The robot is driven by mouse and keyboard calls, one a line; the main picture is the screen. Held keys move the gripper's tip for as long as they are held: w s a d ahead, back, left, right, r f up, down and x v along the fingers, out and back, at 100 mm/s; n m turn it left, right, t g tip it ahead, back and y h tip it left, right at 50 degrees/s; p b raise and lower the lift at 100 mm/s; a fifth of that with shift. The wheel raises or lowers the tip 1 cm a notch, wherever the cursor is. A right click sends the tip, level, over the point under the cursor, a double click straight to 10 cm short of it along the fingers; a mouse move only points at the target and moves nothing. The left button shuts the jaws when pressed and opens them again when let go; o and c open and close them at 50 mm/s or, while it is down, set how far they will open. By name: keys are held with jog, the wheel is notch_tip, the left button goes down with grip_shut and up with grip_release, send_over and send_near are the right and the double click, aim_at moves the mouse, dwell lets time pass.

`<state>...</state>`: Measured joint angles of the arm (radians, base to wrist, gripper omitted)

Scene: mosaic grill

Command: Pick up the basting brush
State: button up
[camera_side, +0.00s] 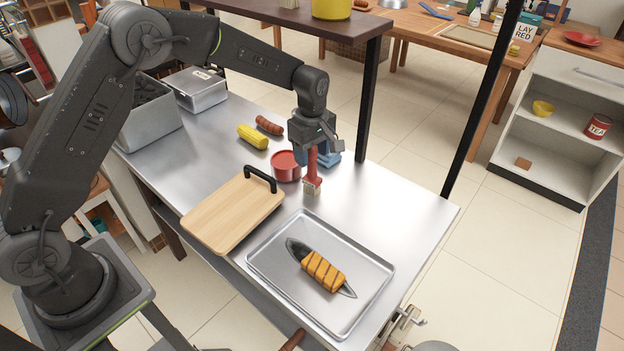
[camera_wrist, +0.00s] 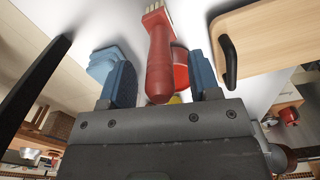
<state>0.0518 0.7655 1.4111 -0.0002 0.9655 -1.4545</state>
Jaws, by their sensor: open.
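The basting brush has a red handle (camera_side: 312,163) and pale bristles, and is on the metal table near its back right edge. In the side view its bristle end is toward the camera, and my gripper (camera_side: 312,146) is over the other end. In the wrist view the brush (camera_wrist: 160,58) runs up between the two blue fingers of my gripper (camera_wrist: 163,78). The fingers are open, with a gap on each side of the handle. I cannot tell how far down the handle they reach.
A red pot (camera_side: 286,167) is close left of the brush, and a light blue object (camera_side: 333,157) is close behind. A cutting board (camera_side: 222,215) with a black handle lies left. A metal tray (camera_side: 275,275) in front holds orange grilled food. Corn (camera_side: 252,137) and sausage (camera_side: 269,125) lie behind.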

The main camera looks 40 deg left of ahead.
jog(key=shift+f, duration=0.4)
jog(key=c, duration=1)
jog(key=shift+r, duration=0.15)
